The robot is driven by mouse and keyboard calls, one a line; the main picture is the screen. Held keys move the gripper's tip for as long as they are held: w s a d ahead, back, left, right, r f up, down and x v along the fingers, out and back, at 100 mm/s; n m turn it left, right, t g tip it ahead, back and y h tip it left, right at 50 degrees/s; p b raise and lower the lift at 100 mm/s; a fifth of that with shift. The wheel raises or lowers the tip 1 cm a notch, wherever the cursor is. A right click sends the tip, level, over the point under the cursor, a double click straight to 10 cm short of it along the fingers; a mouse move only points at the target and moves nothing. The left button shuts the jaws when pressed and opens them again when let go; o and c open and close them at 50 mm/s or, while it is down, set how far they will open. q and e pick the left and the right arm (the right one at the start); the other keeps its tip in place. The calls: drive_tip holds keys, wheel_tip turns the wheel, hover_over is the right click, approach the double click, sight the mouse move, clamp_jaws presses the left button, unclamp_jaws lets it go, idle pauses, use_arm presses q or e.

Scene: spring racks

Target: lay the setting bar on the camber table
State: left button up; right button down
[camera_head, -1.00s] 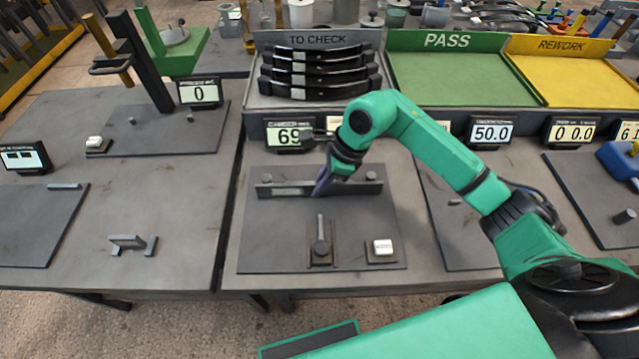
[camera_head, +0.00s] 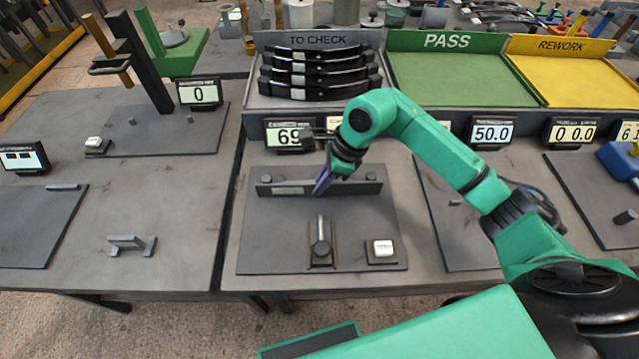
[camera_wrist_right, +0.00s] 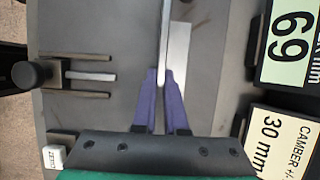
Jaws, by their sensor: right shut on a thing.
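The setting bar (camera_head: 267,189) is a long, thin dark bar with a paler stretch on its front face. It spans the back of the camber table (camera_head: 280,240), a dark plate, in front of two small posts. My right gripper (camera_head: 321,186) is shut on it near its middle. In the right wrist view the purple fingers (camera_wrist_right: 159,78) close on the bar's pale narrow edge (camera_wrist_right: 165,40). I cannot tell whether its underside touches the plate. My palm hides part of the bar there. My left gripper is not in view.
A plunger (camera_head: 321,247) and a white button (camera_head: 383,248) sit at the plate's front. A display reading 69 (camera_head: 289,138) stands behind. The TO CHECK rack (camera_head: 316,40) holds dark curved springs. The plate's middle is clear.

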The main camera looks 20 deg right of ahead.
drive_tip(key=shift+w+d+r, duration=0.1)
drive_tip(key=shift+w, duration=0.55)
idle(0.5)
drive_tip(key=shift+f+b, duration=0.2)
drive_tip(key=shift+b, duration=0.3)
drive_tip(key=c, duration=0.9)
unclamp_jaws()
drive_tip(key=shift+o, duration=0.7)
drive_tip(key=shift+f, duration=0.2)
drive_tip(key=o, duration=0.4)
drive_tip(key=shift+s, duration=0.1)
drive_tip(key=shift+c, duration=0.2)
drive_tip(key=shift+r, duration=0.1)
wheel_tip(320, 180, up, 8)
drive_tip(key=p, duration=0.4)
drive_tip(key=shift+p, duration=0.4)
